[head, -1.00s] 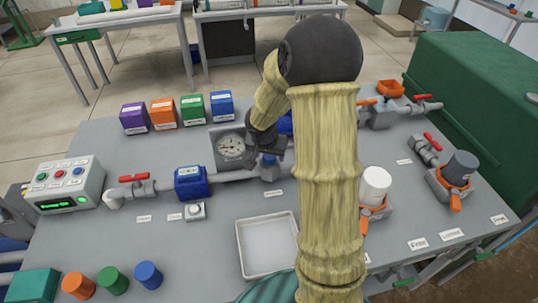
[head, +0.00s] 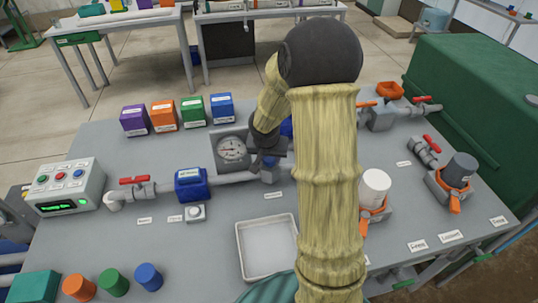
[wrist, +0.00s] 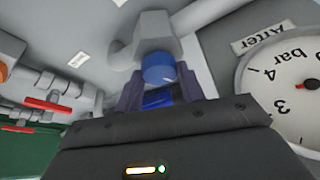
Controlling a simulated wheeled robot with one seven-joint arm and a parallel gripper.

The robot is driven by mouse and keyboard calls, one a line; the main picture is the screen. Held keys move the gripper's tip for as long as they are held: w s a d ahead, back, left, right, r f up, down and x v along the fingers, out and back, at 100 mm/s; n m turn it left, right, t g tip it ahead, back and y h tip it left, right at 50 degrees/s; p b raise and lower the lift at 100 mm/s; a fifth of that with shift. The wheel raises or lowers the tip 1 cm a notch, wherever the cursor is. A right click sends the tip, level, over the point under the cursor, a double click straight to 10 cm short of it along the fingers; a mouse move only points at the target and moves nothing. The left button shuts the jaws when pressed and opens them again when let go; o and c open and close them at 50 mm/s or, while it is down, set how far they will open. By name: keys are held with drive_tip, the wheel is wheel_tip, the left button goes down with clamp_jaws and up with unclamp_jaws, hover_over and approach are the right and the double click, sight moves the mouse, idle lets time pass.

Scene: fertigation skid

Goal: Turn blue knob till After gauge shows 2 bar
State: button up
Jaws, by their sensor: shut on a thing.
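The blue knob (wrist: 158,68) sits on the end of a grey fitting in the wrist view. My gripper (wrist: 160,92) is shut on it, with one finger on each side. In the head view my gripper (head: 268,160) is low over the grey pipe, and the knob is mostly hidden there. The After gauge (wrist: 290,85) shows upside down at the right of the wrist view, partly cut off, with its needle not clear. The same round gauge (head: 232,149) stands just left of my gripper in the head view, its reading too small to tell.
A blue box-shaped unit (head: 191,184) and a red-handled valve (head: 133,181) are on the pipe to the left. A control box (head: 66,187) stands at the far left. A white tray (head: 239,250) lies in front. Orange-based fittings with a white cap (head: 375,185) and a grey cap (head: 461,168) stand right.

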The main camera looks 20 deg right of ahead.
drive_tip(key=n+p, duration=0.1)
drive_tip(key=n+y+p, duration=0.1)
drive_tip(key=n+p, duration=0.2)
drive_tip(key=shift+s+d+r+n+t+y+p, duration=0.1)
drive_tip(key=shift+d+r+n+t+y+p, duration=0.05)
drive_tip(key=shift+r+n+t+y+p, duration=0.2)
drive_tip(key=n+y+p, duration=0.1)
drive_tip(key=n+p, duration=0.2)
drive_tip(key=p, duration=0.2)
drive_tip(key=shift+d+n+y+p, duration=0.1)
drive_tip(key=shift+n+y+p, duration=0.15)
drive_tip(key=shift+n+p, duration=0.15)
drive_tip(key=n+y+p, duration=0.1)
drive_tip(key=n+p, duration=0.2)
drive_tip(key=p, duration=0.3)
drive_tip(key=n+g+y+p, duration=0.1)
drive_tip(key=n+p, duration=0.2)
drive_tip(key=p, duration=0.6)
drive_tip(key=shift+d, duration=0.1)
drive_tip(key=n+p, duration=0.1)
drive_tip(key=p, duration=0.1)
drive_tip(key=shift+f+y+p, duration=0.15)
drive_tip(key=shift+y+p, duration=0.15)
drive_tip(key=shift+p, duration=0.1)
drive_tip(key=shift+f+n+g+p, duration=0.2)
drive_tip(key=shift+n+g+p, duration=0.2)
drive_tip(key=shift+p, duration=0.2)
drive_tip(key=o, duration=1)
drive_tip(key=shift+c, duration=0.2)
